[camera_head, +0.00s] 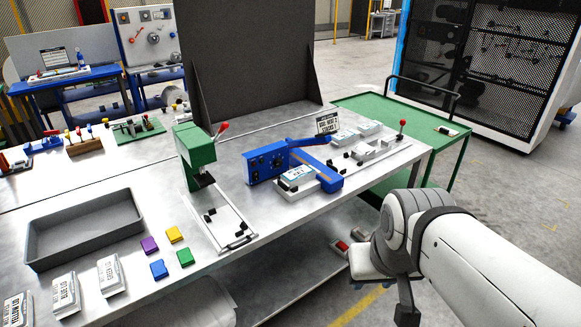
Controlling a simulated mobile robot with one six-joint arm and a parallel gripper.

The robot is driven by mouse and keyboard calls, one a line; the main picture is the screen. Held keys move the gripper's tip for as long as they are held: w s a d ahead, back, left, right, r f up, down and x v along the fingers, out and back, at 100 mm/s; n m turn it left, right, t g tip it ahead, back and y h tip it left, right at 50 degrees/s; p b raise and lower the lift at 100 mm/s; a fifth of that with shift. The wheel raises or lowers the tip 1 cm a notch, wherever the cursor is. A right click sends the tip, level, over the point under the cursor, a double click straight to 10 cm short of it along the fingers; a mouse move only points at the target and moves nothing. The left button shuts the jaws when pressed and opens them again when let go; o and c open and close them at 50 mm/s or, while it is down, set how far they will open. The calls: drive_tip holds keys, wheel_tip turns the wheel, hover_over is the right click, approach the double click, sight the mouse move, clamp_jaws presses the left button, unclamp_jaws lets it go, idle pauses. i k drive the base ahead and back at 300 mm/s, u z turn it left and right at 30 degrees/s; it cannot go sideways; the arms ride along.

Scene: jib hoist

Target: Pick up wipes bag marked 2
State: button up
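Another white pack (297,177) lies on the blue fixture near the table's middle. Two more white packs, a nearer one (344,137) and a farther one (370,128), lie at the back right. I cannot read a 2 on any of them. My gripper (374,263) is at the lower right, off the table's front edge and away from all bags. Its fingers cannot be made out.
A grey tray (85,228) and small coloured blocks (150,244) lie by the bags. A green press (197,158) and the blue fixture (268,163) stand on the table. A dark panel (245,55) rises behind. A green cart (400,112) adjoins the right end.

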sight(303, 174)
drive_tip(key=z, duration=0.05)
drive_tip(key=i, duration=1.5)
drive_tip(key=u, duration=0.05)
